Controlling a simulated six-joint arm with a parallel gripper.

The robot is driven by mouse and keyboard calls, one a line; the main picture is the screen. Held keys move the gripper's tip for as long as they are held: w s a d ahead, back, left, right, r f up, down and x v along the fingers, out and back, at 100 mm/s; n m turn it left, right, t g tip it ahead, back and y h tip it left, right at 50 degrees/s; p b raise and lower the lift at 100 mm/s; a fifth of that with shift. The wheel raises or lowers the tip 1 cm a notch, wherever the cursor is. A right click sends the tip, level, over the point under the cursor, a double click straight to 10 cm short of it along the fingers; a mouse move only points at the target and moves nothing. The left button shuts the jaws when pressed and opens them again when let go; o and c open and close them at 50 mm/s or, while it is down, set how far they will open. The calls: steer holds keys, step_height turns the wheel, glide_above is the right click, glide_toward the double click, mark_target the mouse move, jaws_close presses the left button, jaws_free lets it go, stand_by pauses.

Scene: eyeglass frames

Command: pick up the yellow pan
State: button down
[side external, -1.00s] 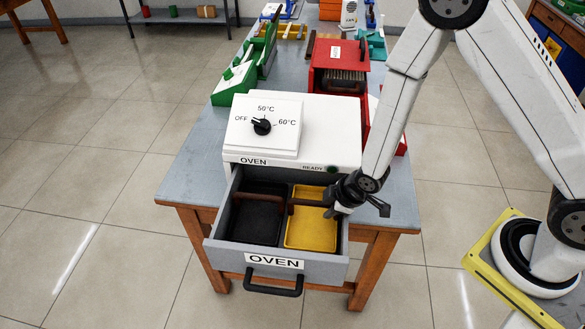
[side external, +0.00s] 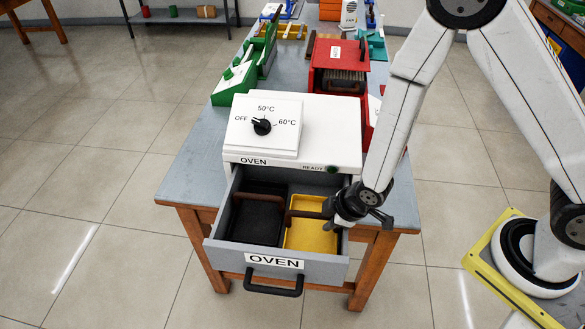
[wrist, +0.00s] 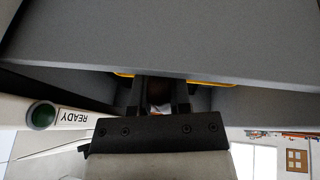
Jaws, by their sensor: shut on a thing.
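The yellow pan (side external: 312,237) lies in the right half of the open oven drawer, with a brown bar handle (side external: 305,213) across it. My gripper (side external: 330,224) is at the right end of that handle, above the drawer's right wall, and is shut on the handle. In the wrist view my gripper (wrist: 157,98) has a brown bit between its dark fingers. Thin yellow edges of the pan (wrist: 208,83) show behind them. The grey drawer wall hides most of the pan there.
A black pan (side external: 256,221) with a brown handle sits left of the yellow one. The drawer front (side external: 270,264) has a black handle. The white oven (side external: 290,130) stands behind, and a red box (side external: 340,60) is farther back.

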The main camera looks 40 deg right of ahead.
step_height(320, 180, up, 14)
steer(key=shift+w+f, duration=0.15)
stand_by(0.8)
